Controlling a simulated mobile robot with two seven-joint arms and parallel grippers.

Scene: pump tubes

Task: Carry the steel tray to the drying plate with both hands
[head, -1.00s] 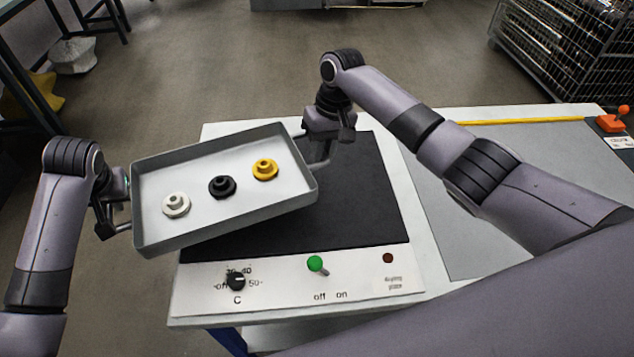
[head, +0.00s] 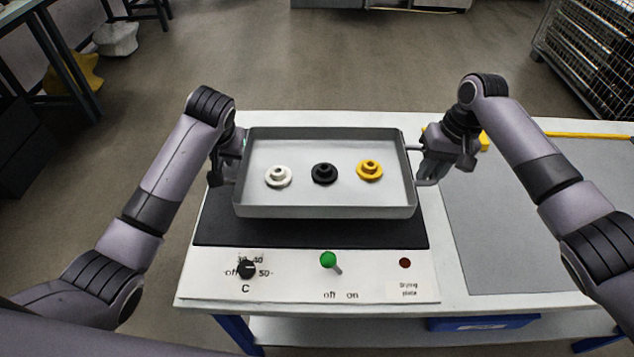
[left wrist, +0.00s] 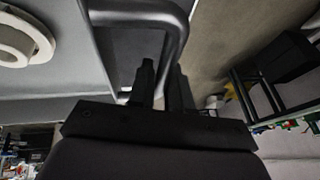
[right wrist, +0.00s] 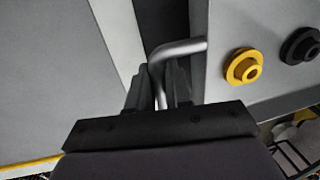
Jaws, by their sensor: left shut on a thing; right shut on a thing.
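The steel tray (head: 325,212) is level in the head view, over the black surface of the drying plate (head: 310,235). Whether it touches the plate or hangs just above it I cannot tell. In the tray a white part (head: 278,177), a black part (head: 324,173) and a yellow part (head: 369,170) stand in a row. My left gripper (head: 222,172) is shut on the tray's left handle (left wrist: 175,45). My right gripper (head: 432,168) is shut on the tray's right handle (right wrist: 172,52).
The plate's front panel has a black dial (head: 247,269), a green switch (head: 328,260) and a dark red lamp (head: 405,263). A grey mat (head: 530,220) covers the table's right side. A blue bin (head: 485,323) sits below. A wire cage (head: 590,50) stands at back right.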

